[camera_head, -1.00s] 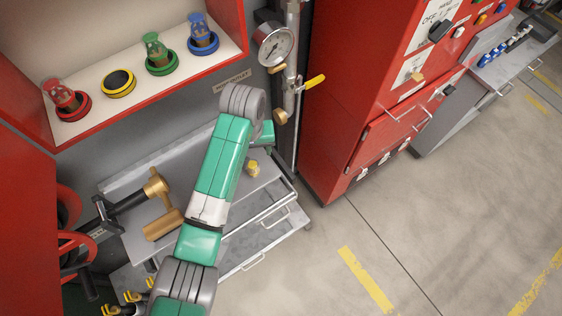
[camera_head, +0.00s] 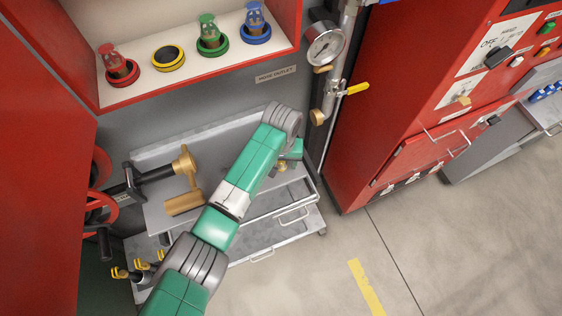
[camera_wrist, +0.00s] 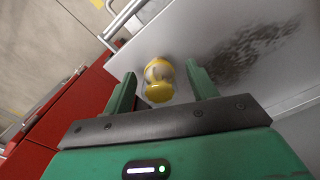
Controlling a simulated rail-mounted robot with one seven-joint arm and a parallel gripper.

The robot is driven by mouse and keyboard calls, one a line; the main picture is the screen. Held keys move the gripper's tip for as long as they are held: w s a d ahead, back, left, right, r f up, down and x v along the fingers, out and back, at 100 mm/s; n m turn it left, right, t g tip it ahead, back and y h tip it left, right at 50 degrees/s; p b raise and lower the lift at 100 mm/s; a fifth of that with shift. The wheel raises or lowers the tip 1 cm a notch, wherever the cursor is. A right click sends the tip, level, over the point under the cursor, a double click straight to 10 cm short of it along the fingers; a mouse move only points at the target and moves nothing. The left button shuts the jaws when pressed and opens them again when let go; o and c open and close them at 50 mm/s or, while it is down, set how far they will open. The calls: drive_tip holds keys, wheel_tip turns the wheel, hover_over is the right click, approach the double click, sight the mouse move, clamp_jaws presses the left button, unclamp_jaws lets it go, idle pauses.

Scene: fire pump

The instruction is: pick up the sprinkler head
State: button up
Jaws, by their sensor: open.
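The sprinkler head (camera_wrist: 158,82) has a yellow base and a pale, clear-looking body. In the wrist view it sits on the grey cart top between the two green fingers of my gripper (camera_wrist: 161,70). The fingers are open, with a gap visible on each side of it. In the head view the sprinkler head (camera_head: 282,167) is mostly hidden by my gripper at the cart's right end. An empty yellow ring (camera_head: 168,58) lies on the cabinet shelf, between rings holding red, green and blue sprinkler heads.
A brass valve fitting (camera_head: 185,180) lies on the cart (camera_head: 160,215), left of my arm. A pipe with a pressure gauge (camera_head: 325,45) and yellow-handled valve (camera_head: 357,88) stands behind. A red panel cabinet (camera_head: 370,150) is to the right. Floor at front right is clear.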

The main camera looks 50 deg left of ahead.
drive_tip(key=shift+c, duration=0.5)
drive_tip(key=c, duration=1)
drive_tip(key=shift+r, duration=0.1)
drive_tip(key=shift+r, duration=0.2)
wheel_tip(320, 180, up, 3)
drive_tip(key=shift+d+r, duration=0.1)
drive_tip(key=shift+r, duration=0.05)
drive_tip(key=s+d+r+p, duration=0.1)
drive_tip(key=s+d, duration=0.8)
drive_tip(key=s, duration=0.3)
drive_tip(key=shift+s+d, duration=0.2)
drive_tip(key=shift+s, duration=0.2)
drive_tip(key=shift+r, duration=0.1)
